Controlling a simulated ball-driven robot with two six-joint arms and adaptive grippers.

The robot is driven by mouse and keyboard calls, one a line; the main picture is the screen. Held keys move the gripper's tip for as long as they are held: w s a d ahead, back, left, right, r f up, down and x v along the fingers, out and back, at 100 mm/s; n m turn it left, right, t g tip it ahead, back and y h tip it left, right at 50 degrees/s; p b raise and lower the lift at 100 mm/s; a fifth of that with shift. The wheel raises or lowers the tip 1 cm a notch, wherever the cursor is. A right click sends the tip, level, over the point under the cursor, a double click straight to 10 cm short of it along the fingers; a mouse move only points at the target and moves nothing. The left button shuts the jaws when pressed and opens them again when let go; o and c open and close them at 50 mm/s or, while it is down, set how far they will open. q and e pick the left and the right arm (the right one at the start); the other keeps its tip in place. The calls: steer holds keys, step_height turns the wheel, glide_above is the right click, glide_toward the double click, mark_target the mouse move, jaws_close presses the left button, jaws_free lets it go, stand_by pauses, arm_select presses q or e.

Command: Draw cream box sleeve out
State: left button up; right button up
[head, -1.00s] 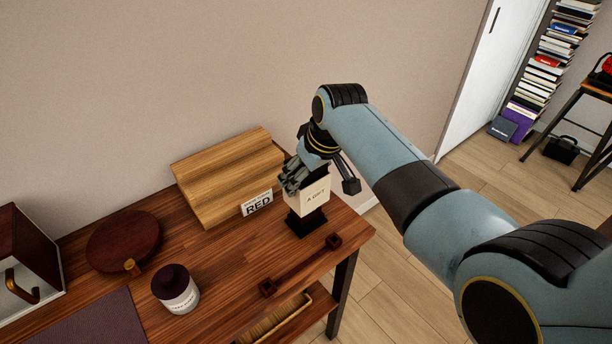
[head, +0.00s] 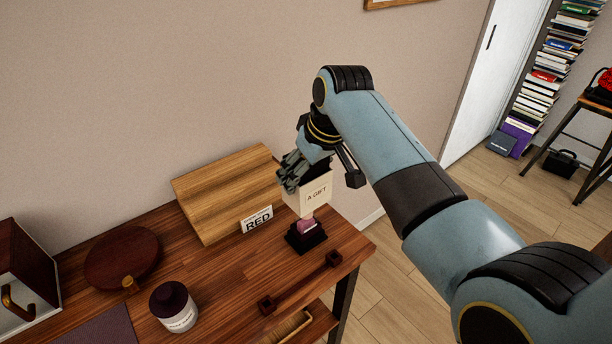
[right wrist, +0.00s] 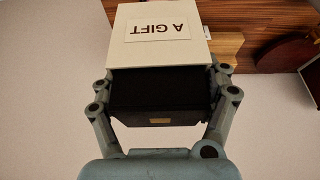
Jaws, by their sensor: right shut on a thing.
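The cream box sleeve (head: 316,196), with an "A GIFT" label, is held in the air by my right gripper (head: 291,174), which is shut on it. Below it, a black base (head: 306,238) stands on the table with a small pink thing (head: 306,225) on top. The sleeve's lower edge is just above or around the pink thing; I cannot tell which. In the right wrist view the sleeve (right wrist: 160,52) sits between the fingers (right wrist: 160,105), with a dark part of the box at its near end. My left gripper is not in view.
A "RED" card (head: 257,219) and a wooden block (head: 228,190) stand left of the base. A round dark board (head: 122,258), a lidded jar (head: 174,308) and a dark handle bar (head: 300,283) are on the table (head: 225,275). The wall is close behind.

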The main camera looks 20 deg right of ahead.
steer(key=shift+r, duration=2.05)
